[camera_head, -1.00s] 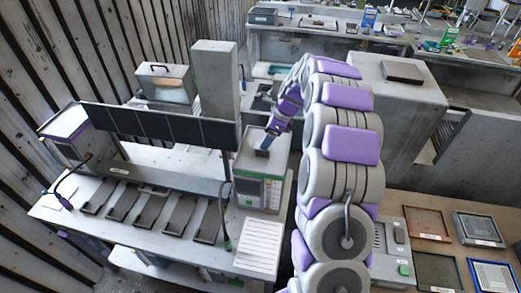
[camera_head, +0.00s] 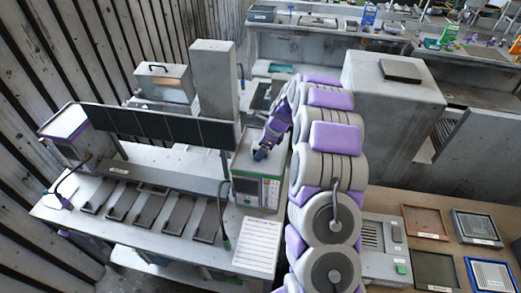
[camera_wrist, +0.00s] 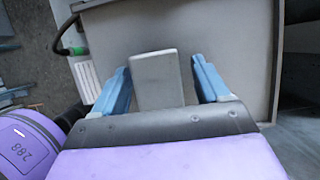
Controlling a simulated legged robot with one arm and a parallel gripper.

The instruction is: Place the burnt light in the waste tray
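My gripper (camera_head: 262,151) is low over the top of a grey box-shaped device with a green-edged front panel (camera_head: 257,190). In the wrist view, the blue fingers of my gripper (camera_wrist: 160,72) are apart, one on each side of a grey block (camera_wrist: 157,82). A gap shows between the block and each finger. The block stands on a flat grey surface; I cannot tell if it is the burnt light. Several trays lie on the right-hand table: a reddish-brown one (camera_head: 427,222), a dark green-edged one (camera_head: 437,271) and a blue-edged one (camera_head: 493,275) among them. I cannot tell which is the waste tray.
The left bench (camera_head: 150,225) holds a row of dark flat plates (camera_head: 180,214), a dark panel (camera_head: 155,124), cables and a white sheet (camera_head: 258,246). A grey cabinet (camera_head: 395,120) stands behind my arm. A grey unit with a green button (camera_head: 384,250) sits beside the trays.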

